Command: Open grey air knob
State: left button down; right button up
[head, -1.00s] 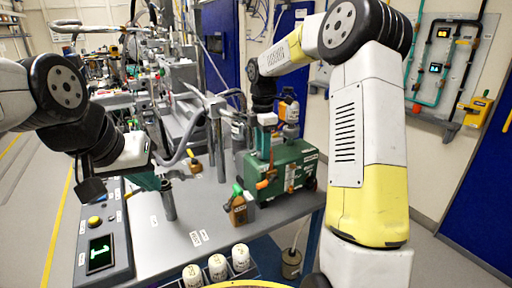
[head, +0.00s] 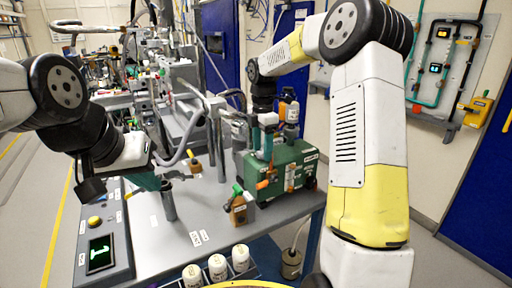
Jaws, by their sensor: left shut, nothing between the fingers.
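My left gripper (head: 148,181) has teal fingers. It is shut and empty, left of a dark grey upright post (head: 168,201) on the grey bench. My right gripper (head: 266,150) points down over the top of the green box (head: 284,169), close to its orange handles (head: 265,184). Its fingers are small and partly merged with the fittings there, so I cannot tell whether they are open or touch anything. I cannot make out a grey air knob with certainty; it may be among the small fittings on or near the green box.
A small brown block with a green top (head: 238,207) stands left of the green box. A control panel with a green display (head: 100,252) is at the bench's left. White-capped bottles (head: 217,266) stand at the front edge. Pipes and metal posts (head: 215,145) rise behind. The bench middle is fairly clear.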

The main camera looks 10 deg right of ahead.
aim_at(262, 151)
notch_tip(262, 151, up, 7)
jog(key=shift+r, duration=0.45)
dwell(0.3)
jog(key=shift+s+r, duration=0.15)
jog(key=s+d+r+m+t+y, duration=0.1)
jog(key=s+r+m+t, duration=0.15)
jog(key=s+m, duration=0.6)
jog(key=s+d+r+m+t, duration=0.1)
jog(key=s+r+m+t, duration=0.3)
jog(key=s, duration=0.7)
jog(key=s+f+m+y, duration=0.1)
jog(key=s+f+m, duration=0.4)
jog(key=s+m, duration=0.3)
jog(key=shift+s+m, duration=0.35)
